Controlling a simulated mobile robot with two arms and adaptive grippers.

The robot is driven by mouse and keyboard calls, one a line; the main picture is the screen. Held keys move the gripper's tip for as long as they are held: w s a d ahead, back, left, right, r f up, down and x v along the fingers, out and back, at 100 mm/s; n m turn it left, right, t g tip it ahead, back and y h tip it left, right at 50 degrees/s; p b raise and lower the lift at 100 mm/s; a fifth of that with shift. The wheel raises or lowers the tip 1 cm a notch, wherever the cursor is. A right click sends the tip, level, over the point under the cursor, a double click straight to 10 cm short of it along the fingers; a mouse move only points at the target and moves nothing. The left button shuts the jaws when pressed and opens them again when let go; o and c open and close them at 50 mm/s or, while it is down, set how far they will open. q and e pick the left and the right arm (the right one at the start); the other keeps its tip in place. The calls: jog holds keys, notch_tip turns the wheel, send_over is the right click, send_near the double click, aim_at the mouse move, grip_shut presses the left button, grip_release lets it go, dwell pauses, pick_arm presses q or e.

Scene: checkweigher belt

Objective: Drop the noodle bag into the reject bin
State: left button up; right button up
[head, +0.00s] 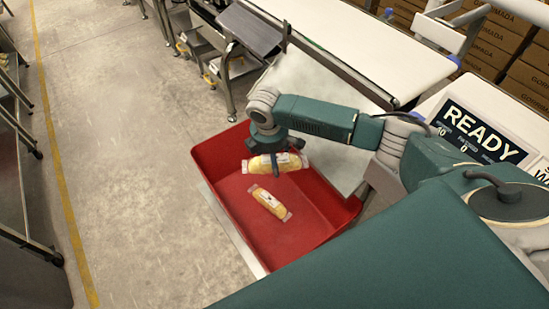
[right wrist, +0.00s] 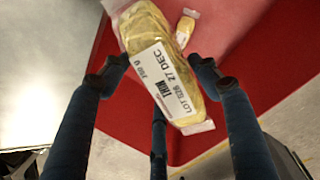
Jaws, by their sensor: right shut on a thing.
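A yellow noodle bag (head: 257,164) in clear wrap is held in my right gripper (head: 277,152), above the red reject bin (head: 225,215). In the right wrist view the bag (right wrist: 150,38) shows a white label with black print, with my right gripper's dark fingers (right wrist: 158,85) around it. A second, similar yellow bag (head: 268,203) lies on the bin floor; it also shows small in the right wrist view (right wrist: 185,27). Part of the bin's interior is hidden behind the held bag and gripper. My left gripper is not in view.
A white conveyor belt (head: 350,40) runs behind the bin. A sign reading READY (head: 480,130) stands at the right. Stacked brown cartons (head: 500,50) are at the back right. The concrete floor (head: 120,150) left of the bin is clear.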

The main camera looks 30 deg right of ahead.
jog(key=o, duration=1.5)
jog(key=shift+c, duration=0.2)
notch_tip(320, 180, up, 12)
jog(key=s+a, duration=0.1)
jog(key=shift+a, duration=0.35)
jog(key=shift+f, duration=0.1)
